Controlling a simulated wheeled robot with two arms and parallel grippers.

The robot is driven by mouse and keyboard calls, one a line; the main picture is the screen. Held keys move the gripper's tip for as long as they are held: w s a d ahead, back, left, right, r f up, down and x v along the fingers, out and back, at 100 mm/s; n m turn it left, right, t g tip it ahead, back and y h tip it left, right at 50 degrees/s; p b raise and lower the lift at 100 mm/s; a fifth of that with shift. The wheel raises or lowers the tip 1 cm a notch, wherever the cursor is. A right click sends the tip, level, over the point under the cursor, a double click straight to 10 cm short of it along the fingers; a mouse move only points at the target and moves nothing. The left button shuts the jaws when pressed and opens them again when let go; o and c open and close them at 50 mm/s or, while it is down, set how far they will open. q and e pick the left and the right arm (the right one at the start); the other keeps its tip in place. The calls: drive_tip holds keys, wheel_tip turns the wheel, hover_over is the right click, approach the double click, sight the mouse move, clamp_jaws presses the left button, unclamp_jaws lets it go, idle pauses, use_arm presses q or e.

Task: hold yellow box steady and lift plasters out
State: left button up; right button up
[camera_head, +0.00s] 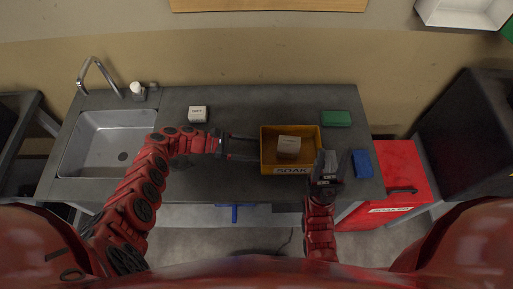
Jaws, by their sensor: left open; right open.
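The yellow box (264,158) is an open-topped tray with a label reading SOAK on its front, on the dark counter. A small pale box, which may be the plasters (289,146), lies inside it. My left gripper (258,147) is open at the yellow box's left wall; whether it touches the wall I cannot tell. My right gripper (328,160) is open at the box's front right corner, and nothing shows between its fingers.
A white labelled box (198,114) stands at the back left of the counter. A green block (337,118) and a blue block (362,164) lie to the right. A sink (108,143) is at the left, and a red cabinet (387,170) stands beyond the counter's right edge.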

use_arm(q)
clamp_jaws()
drive_tip(key=shift+o, duration=2.2)
unclamp_jaws()
